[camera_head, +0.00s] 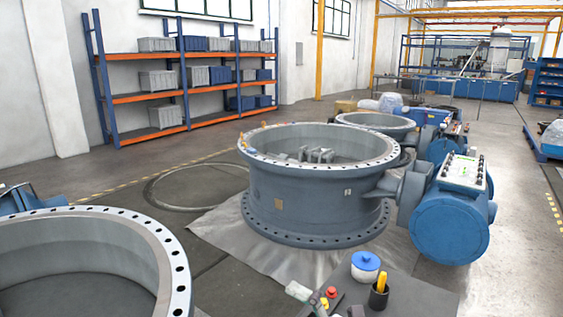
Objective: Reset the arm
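Neither of my arms nor grippers shows in the head view. A large grey butterfly valve body (315,200) stands upright on a grey sheet (225,240) in the middle. Its flanged rim faces up, and some grey parts show inside it. A blue actuator (450,222) is attached at its right side. A second valve ring (165,255) is cut off at the lower left. Another valve (375,120) stands behind the middle one.
A dark tabletop (425,290) at the bottom holds a blue-lidded white jar (365,266), a dark cup (378,297) with a yellow item, and small red and yellow items. A shelf rack (150,97) with grey and blue bins stands along the wall.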

